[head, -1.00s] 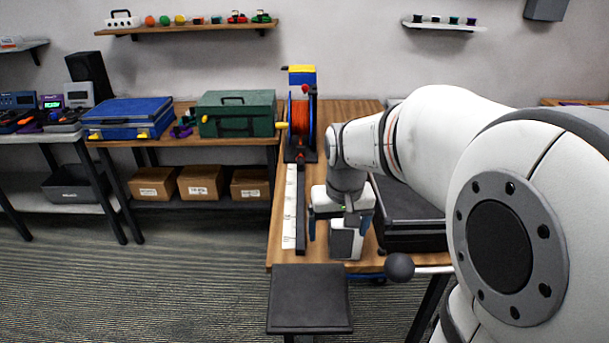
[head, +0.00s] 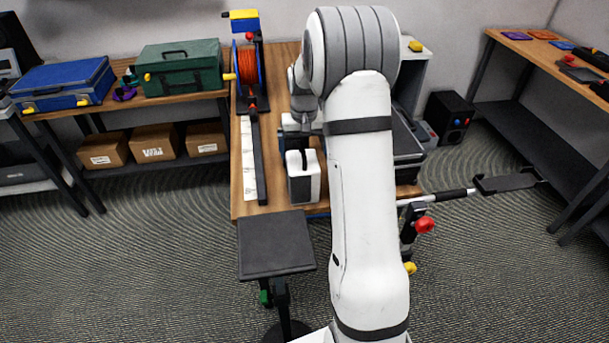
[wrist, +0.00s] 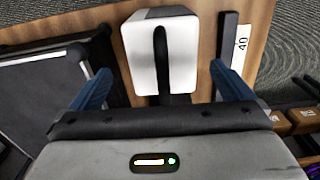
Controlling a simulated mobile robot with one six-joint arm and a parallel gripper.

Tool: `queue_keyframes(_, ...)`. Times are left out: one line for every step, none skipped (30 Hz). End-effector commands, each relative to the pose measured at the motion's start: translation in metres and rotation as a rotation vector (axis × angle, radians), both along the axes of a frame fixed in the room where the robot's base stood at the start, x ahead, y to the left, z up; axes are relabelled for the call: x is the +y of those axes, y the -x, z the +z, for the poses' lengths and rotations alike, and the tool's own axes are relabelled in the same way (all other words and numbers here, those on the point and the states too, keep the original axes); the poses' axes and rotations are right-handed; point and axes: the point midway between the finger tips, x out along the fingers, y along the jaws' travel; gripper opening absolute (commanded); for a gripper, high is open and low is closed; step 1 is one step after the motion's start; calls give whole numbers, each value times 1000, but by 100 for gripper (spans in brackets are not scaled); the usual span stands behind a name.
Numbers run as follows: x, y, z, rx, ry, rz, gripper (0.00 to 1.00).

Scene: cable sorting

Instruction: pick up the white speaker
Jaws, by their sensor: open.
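The white speaker (head: 304,177) is a small white box with a dark handle or strap on top. It stands on the wooden table near its front edge, between the long ruler strip and the black case. In the wrist view the speaker (wrist: 160,55) lies ahead of my gripper (wrist: 162,90), roughly centred between the two blue fingers. The fingers are open and spread wider than the speaker, with nothing held. In the head view my gripper (head: 297,125) is behind the speaker and partly hidden by my arm. Whether the fingers reach beside the speaker is unclear.
A white ruler strip with a dark rail (head: 260,160) runs left of the speaker. A black case (head: 407,140) lies to the right, partly behind my arm. An orange cable reel (head: 247,68) stands at the back. A dark stool (head: 275,243) stands in front.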

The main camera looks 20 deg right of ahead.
Motion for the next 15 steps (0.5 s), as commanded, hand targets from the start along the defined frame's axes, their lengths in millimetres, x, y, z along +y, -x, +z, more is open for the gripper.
queue_keyframes(1, 0, -5, 3, -1, 0, 100)
queue_keyframes(1, 0, -8, 3, -1, 1, 100)
queue_keyframes(1, -1, -13, 4, -1, 1, 100)
queue_keyframes(2, -1, -17, 4, -1, 1, 100)
queue_keyframes(2, -2, -22, 5, -1, 1, 100)
queue_keyframes(2, -3, -28, 6, -1, 1, 100)
queue_keyframes(3, -4, -33, 4, -1, 1, 100)
queue_keyframes(2, -3, -38, 5, -1, 1, 100)
queue_keyframes(2, -4, -43, 3, -1, 1, 100)
queue_keyframes(2, -4, -46, 2, 0, 1, 100)
queue_keyframes(2, -4, -49, 2, 0, 1, 100)
queue_keyframes(2, -4, -52, 1, 0, 1, 100)
queue_keyframes(2, -4, -53, 1, 0, 1, 100)
queue_keyframes(2, -4, -54, 0, 0, 1, 100)
queue_keyframes(2, -4, -55, 0, 0, 2, 100)
